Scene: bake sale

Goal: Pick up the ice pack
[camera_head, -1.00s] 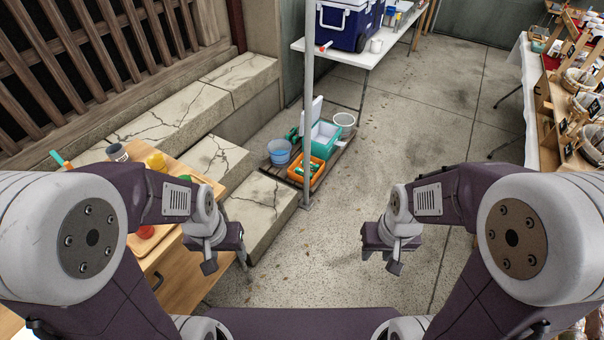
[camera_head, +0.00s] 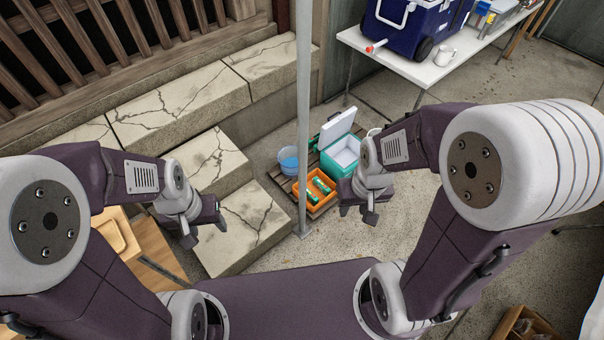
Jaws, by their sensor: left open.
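I cannot make out an ice pack for certain. An open teal cooler (camera_head: 340,166) with a white inside and a raised white lid (camera_head: 338,127) stands on the ground ahead. An orange crate (camera_head: 301,197) in front of it holds green-and-white items (camera_head: 322,187), too small to identify. My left gripper (camera_head: 202,232) is open, in the air at the left, apart from these containers. My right gripper (camera_head: 358,213) hangs in the air and appears just right of the orange crate in the picture. Its jaw gap is not clear, and its arm hides part of the cooler's right side.
A blue bucket (camera_head: 289,160) stands beside the crate on a dark slatted pallet (camera_head: 282,183). A grey pole (camera_head: 303,100) rises in front of them. Cracked stone steps (camera_head: 210,160) lie left.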

